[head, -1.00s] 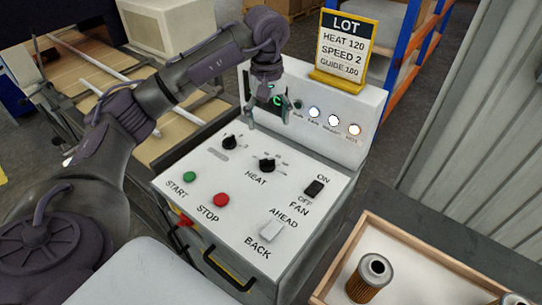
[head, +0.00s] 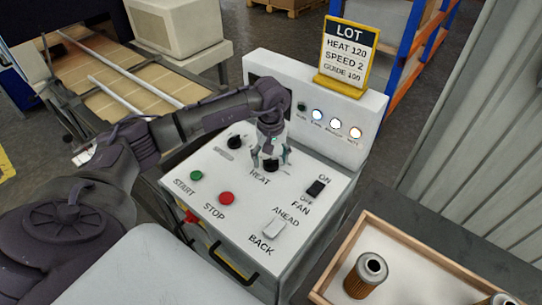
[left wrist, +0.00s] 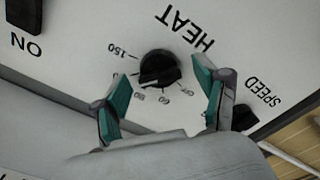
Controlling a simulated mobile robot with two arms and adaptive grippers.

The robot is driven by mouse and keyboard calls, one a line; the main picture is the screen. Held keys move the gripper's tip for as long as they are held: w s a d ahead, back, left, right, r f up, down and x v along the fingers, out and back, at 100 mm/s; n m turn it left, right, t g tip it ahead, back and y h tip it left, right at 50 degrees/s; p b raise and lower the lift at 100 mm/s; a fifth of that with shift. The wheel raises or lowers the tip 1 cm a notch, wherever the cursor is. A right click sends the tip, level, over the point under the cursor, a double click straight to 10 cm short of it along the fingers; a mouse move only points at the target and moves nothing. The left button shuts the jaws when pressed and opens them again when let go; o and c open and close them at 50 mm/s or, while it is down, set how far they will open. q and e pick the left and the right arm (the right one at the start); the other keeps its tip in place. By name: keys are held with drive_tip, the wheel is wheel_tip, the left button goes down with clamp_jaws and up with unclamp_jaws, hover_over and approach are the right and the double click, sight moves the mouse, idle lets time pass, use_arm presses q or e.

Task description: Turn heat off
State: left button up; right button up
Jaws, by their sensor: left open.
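The black HEAT knob (left wrist: 160,68) sits on the white sloped panel (left wrist: 75,40), with a printed scale around it. The mark 150 reads clearly in the left wrist view; the other marks are small and partly upside down. In the head view the knob (head: 271,168) is partly covered by my left gripper (head: 271,160). My left gripper (left wrist: 162,84) is open, its teal-padded fingers on either side of the knob with gaps between. I cannot tell its exact height over the panel. My right gripper is not in view.
Near the HEAT knob are the SPEED knob (head: 235,142), green START button (head: 196,175), red STOP button (head: 227,198), black FAN switch (head: 316,188) and white AHEAD/BACK switch (head: 274,228). A LOT sign (head: 346,55) tops the console. A wooden tray (head: 420,247) holding cartridges stands right.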

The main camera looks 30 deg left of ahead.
use_arm(q)
drive_tip(key=c, duration=1.2)
drive_tip(key=shift+o, duration=0.2)
